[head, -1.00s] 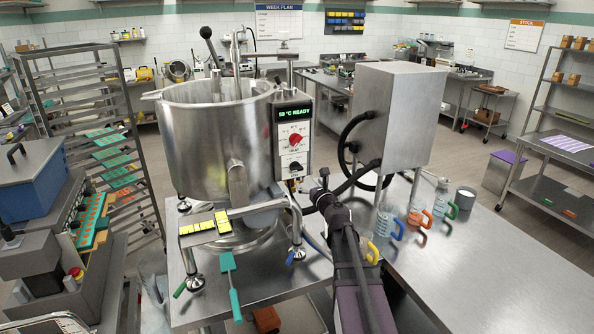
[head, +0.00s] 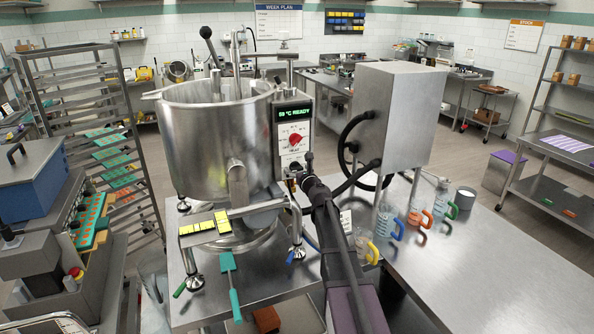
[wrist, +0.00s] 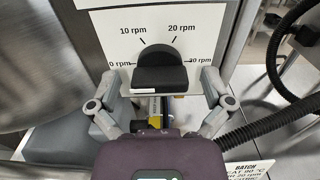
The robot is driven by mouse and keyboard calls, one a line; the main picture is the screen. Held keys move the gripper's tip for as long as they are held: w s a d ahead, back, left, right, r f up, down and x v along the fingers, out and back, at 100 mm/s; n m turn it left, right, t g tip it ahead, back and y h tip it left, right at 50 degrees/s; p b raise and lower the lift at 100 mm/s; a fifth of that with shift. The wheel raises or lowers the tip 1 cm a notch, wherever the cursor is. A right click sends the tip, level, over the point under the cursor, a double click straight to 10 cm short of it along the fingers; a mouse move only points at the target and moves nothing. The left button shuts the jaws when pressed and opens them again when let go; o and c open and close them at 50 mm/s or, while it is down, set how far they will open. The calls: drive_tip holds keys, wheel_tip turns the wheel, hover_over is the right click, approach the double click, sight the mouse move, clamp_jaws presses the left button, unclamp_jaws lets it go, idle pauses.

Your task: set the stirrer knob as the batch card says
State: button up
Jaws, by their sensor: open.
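The black stirrer knob (wrist: 160,70) sits on a white scale plate (wrist: 205,20) marked 0, 10, 20 and 30 rpm in the wrist view. I cannot clearly tell which mark it points to. My gripper (wrist: 159,84) is open, with one finger on each side of the knob; contact is not clear. In the head view my gripper (head: 301,168) is at the lower control panel and largely hides the knob. The batch card (wrist: 247,171) is partly cut off at the lower right of the wrist view; a "20 rpm" line shows.
The red dial (head: 296,140) and a green READY display (head: 295,113) are above the knob. The steel kettle (head: 218,140) stands close on the left. A grey cabinet (head: 400,115) with black hoses (wrist: 280,125) is on the right. Colored-handled jugs (head: 389,222) stand on the table.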

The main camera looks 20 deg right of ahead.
drive_tip(key=c, duration=1.1)
drive_tip(key=shift+c, duration=0.2)
drive_tip(key=shift+m, duration=0.4)
drive_tip(key=m, duration=1.1)
drive_tip(key=shift+m, duration=0.3)
drive_tip(key=m, duration=1.1)
drive_tip(key=shift+m, duration=0.3)
